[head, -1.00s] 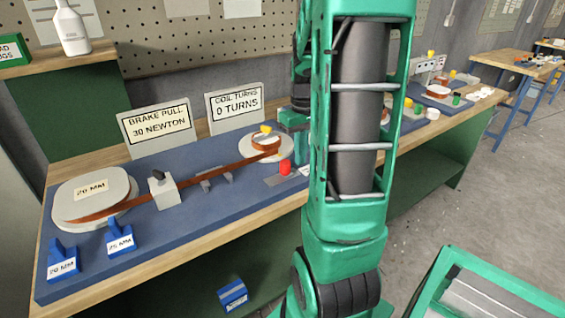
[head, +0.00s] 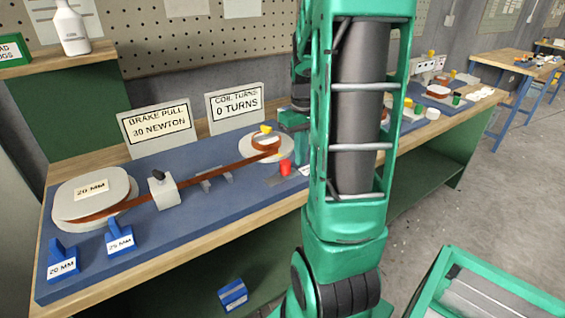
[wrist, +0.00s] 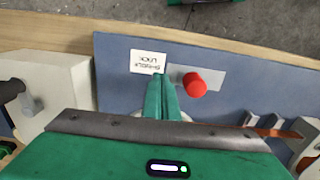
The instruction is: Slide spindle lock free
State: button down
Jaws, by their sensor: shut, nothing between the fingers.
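The spindle lock is a red knob (wrist: 195,84) on a grey slide plate (wrist: 210,78), with a "SPINDLE LOCK" label (wrist: 147,62) beside it in the wrist view. The red knob also shows in the head view (head: 286,168), on the blue board near the spindle. My gripper (wrist: 160,80) is shut and empty. In the wrist view its green fingertips are just left of the red knob, with a small gap showing between them. In the head view my arm hides most of the gripper.
The spindle with the copper coil (head: 266,142) stands close to the lock. A copper strip (head: 200,183) runs from it through a brake block (head: 164,190) to a large spool (head: 92,195). Blue labelled blocks (head: 120,238) stand at the front left.

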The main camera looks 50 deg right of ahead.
aim_at(285, 161)
jog(key=shift+w+a, duration=0.2)
jog(key=shift+a, duration=0.75)
jog(key=shift+w+a, duration=0.25)
jog(key=shift+a, duration=0.65)
jog(key=shift+w+a, duration=0.2)
jog(key=shift+a, duration=0.75)
jog(key=shift+d, duration=0.15)
jog(key=shift+s+d, duration=0.2)
jog(key=shift+d, duration=0.4)
jog(key=shift+r, duration=3.5)
jog(key=s+a+f+m, duration=0.3)
jog(key=s+a, duration=0.9)
jog(key=s, duration=0.2)
jog(key=shift+s+a+f+m, duration=0.15)
jog(key=shift+s+a+m, duration=0.05)
jog(key=shift+s+m, duration=0.2)
